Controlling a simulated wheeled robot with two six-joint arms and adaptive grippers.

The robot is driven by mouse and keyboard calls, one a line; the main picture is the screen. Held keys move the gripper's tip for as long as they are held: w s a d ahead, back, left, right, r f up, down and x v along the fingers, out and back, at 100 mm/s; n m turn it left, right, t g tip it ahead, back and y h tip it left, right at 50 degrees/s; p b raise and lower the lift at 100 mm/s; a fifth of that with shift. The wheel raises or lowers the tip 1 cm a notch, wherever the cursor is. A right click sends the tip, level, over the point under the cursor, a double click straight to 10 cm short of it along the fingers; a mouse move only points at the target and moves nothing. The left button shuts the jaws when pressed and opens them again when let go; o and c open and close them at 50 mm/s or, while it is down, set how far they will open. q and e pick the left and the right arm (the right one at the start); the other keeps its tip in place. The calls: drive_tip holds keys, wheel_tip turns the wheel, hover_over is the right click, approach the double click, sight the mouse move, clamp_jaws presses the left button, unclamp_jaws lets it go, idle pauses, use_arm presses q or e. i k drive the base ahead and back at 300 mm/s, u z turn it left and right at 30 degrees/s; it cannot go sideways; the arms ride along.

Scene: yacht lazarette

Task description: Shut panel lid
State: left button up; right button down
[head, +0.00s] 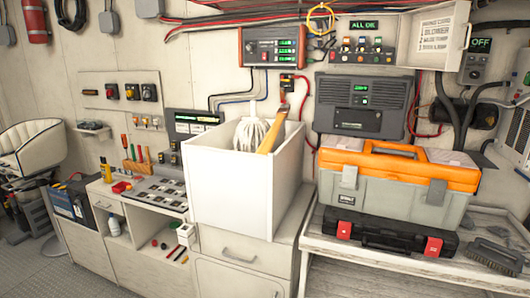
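A white panel lid (447,40) with a printed label on its face stands swung open at the upper right in the head view. It sticks out from the wall just right of a dark switch panel (361,42). A small dark latch or knob shows near the lid's right edge. Neither of my grippers is in view.
An orange and grey toolbox (402,178) sits on a black case (390,234) on the bench below. A white bin (232,192) with a mop head and wooden handle stands left of it. Hoses and cables run nearby.

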sight(432, 38)
drive_tip(key=k, duration=0.55)
drive_tip(key=z, duration=0.7)
drive_tip(key=i, duration=0.7)
drive_tip(key=z, duration=1)
drive_tip(key=i, duration=1)
drive_tip(key=z, duration=0.25)
